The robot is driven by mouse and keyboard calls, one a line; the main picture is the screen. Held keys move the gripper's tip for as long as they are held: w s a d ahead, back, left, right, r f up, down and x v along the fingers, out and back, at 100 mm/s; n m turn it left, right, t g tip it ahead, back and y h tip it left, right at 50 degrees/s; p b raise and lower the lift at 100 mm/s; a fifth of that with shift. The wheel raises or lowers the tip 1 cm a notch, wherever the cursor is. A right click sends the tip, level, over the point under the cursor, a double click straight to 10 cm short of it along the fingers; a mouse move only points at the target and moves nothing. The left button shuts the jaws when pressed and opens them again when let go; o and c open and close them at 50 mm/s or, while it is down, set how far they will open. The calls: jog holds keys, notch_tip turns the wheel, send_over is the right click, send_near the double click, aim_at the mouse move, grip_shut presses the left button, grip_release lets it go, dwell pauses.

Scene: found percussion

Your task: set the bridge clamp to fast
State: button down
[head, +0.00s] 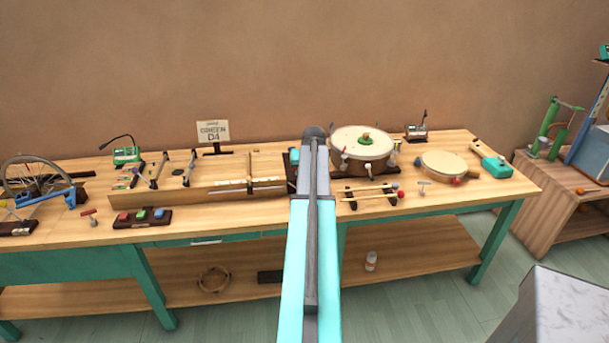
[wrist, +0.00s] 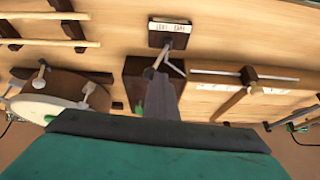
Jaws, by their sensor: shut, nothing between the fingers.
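A dark brown block (wrist: 133,82) with a thin metal lever (wrist: 174,68) shows in the middle of the wrist view. It looks like the bridge clamp. A dark plate (wrist: 173,40) with a pale label (wrist: 169,25) lies beside it; the lettering is too small to read surely. My gripper (wrist: 157,74) is shut and empty, its tips over the block close to the lever. I cannot tell whether they touch. In the head view my arm hides the gripper and most of the block.
A long wooden box (head: 212,196) with a white scale and dark slider lies left of my arm. A drum (head: 361,139) stands close on the right, with a stick rack (head: 371,199) before it. A tambourine (head: 444,165) is farther right. The bench front has bare patches.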

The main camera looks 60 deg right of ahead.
jog(key=w+b+v, duration=0.1)
jog(key=v, duration=1.1)
jog(key=shift+w+a, duration=0.15)
jog(key=shift+a, duration=0.2)
dwell(0.4)
